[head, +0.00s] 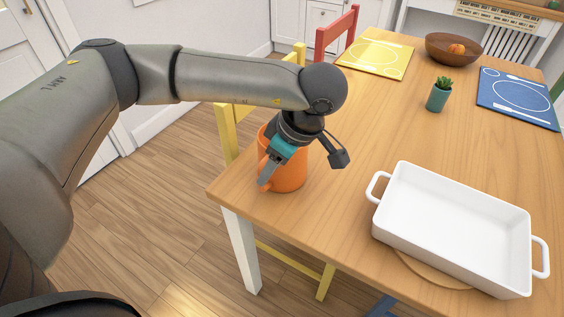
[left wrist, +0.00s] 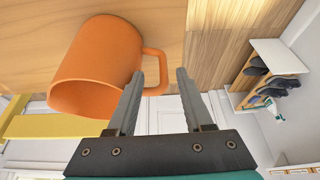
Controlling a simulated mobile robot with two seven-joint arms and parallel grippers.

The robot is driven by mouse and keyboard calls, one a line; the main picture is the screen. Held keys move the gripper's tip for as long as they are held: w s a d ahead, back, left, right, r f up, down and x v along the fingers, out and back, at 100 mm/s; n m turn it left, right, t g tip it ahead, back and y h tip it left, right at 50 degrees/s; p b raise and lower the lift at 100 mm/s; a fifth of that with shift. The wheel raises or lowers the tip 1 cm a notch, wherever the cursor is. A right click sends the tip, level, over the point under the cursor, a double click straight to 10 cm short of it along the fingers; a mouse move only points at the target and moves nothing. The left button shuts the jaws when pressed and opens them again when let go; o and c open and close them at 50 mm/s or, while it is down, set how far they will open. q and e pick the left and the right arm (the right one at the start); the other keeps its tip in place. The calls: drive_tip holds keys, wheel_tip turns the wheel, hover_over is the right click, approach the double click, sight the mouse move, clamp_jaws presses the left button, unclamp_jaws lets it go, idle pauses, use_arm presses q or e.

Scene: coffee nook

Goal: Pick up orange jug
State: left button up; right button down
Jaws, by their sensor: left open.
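The orange jug (head: 290,178) stands upright at the left corner of the wooden table, partly hidden behind my left gripper (head: 266,175). The left wrist view shows the jug (left wrist: 100,60) close up, with its handle on the right. My left gripper (left wrist: 160,73) is open there. The jug's handle (left wrist: 163,65) appears between its two fingertips; whether either finger touches it I cannot tell. My right gripper is not in view.
A white baking dish (head: 455,222) sits right of the jug on a round wooden board (head: 430,270). A small potted plant (head: 439,95), yellow placemat (head: 375,58), blue placemat (head: 518,97) and brown bowl (head: 453,48) are farther back. A yellow chair (head: 228,130) stands beside the table's left edge.

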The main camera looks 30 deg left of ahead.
use_arm(q)
drive_tip(key=shift+s+b+x, duration=0.1)
drive_tip(key=shift+b+x, duration=0.25)
drive_tip(key=shift+x, duration=0.85)
drive_tip(key=shift+s+b+x, duration=0.15)
drive_tip(key=shift+b+x, duration=0.2)
drive_tip(key=shift+x, duration=0.8)
drive_tip(key=shift+a+f, duration=0.1)
drive_tip(key=shift+f, duration=0.35)
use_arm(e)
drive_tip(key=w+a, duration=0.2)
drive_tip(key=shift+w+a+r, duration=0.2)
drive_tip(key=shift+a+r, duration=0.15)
use_arm(q)
clamp_jaws()
drive_tip(key=shift+w+r, duration=0.1)
